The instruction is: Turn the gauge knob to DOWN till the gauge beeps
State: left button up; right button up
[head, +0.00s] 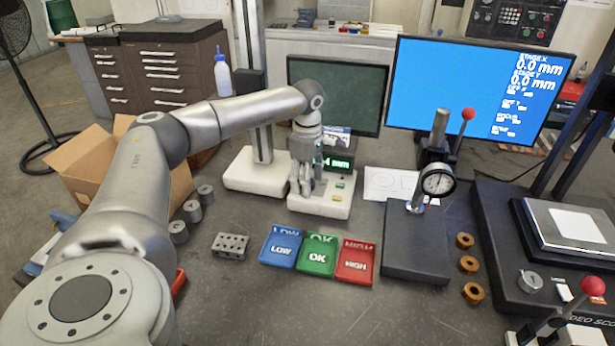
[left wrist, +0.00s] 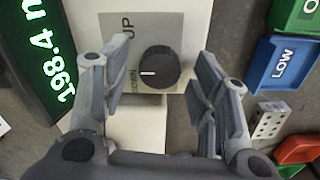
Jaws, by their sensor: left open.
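The gauge knob (left wrist: 160,68) is a round black knob with a white pointer line. It sits on a grey plate (left wrist: 145,27) marked UP and DOWN. My left gripper (left wrist: 161,58) is open, with its fingers apart on either side of the knob. No clear contact shows. In the head view my left gripper (head: 305,187) reaches down over the white gauge base (head: 325,207) and hides the knob. My right gripper is out of view.
Blue LOW (head: 281,249), green OK (head: 317,256) and red HIGH (head: 356,264) trays stand in front of the gauge. A dial gauge stand (head: 415,250) and brass rings (head: 469,264) are to the right. A holed block (head: 231,246) lies left of the trays.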

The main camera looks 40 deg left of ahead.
pick_arm(q)
jog(key=c, duration=1)
jog(key=shift+c, duration=0.2)
